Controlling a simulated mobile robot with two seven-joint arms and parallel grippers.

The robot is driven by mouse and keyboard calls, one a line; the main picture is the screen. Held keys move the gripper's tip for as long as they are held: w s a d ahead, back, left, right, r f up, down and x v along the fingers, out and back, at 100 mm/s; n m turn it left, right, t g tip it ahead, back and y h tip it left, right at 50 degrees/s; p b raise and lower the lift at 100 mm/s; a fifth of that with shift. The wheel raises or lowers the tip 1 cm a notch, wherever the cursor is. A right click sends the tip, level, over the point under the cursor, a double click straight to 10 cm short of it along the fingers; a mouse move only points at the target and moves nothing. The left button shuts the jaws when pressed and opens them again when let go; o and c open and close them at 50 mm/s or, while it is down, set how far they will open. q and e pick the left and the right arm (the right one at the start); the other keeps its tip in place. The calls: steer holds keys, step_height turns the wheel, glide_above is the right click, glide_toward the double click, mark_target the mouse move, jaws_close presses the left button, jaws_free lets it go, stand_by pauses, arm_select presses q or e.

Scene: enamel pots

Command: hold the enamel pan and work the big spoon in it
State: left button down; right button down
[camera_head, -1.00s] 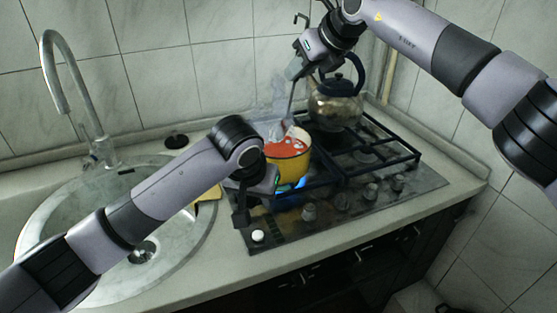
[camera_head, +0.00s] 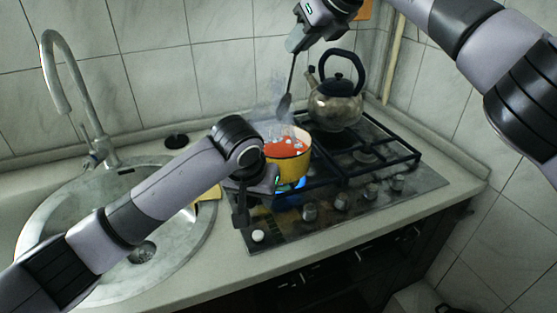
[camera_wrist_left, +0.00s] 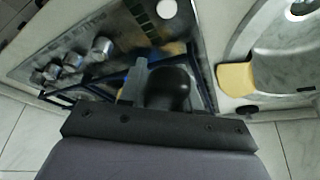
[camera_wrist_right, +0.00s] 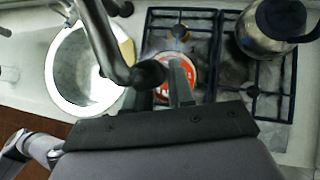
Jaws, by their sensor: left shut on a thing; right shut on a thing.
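The yellow enamel pan (camera_head: 291,170) stands on the stove's front left burner, with red contents and pale bits inside. My left gripper (camera_head: 260,184) is at the pan's left side, shut on its handle; the dark rounded handle (camera_wrist_left: 168,88) shows in the left wrist view. My right gripper (camera_head: 297,40) is up above the pan, shut on the big spoon (camera_head: 291,75). The spoon hangs steeply, its grey head above the pan's rim, apart from the contents. In the right wrist view the spoon's handle (camera_wrist_right: 103,40) partly covers the view near the pan's red contents (camera_wrist_right: 182,75).
A metal kettle (camera_head: 338,107) with a black handle stands behind and right of the pan. A blue flame (camera_head: 290,186) burns under the pan, and faint steam rises. The sink (camera_head: 60,185) and a yellow cloth or sponge (camera_head: 210,196) are at left.

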arm_select(q)
steer(key=c, duration=0.7)
jaws_free()
steer(key=v, duration=1.2)
step_height(320, 180, up, 6)
steer(key=shift+s+f, duration=0.1)
steer(key=shift+a, duration=0.1)
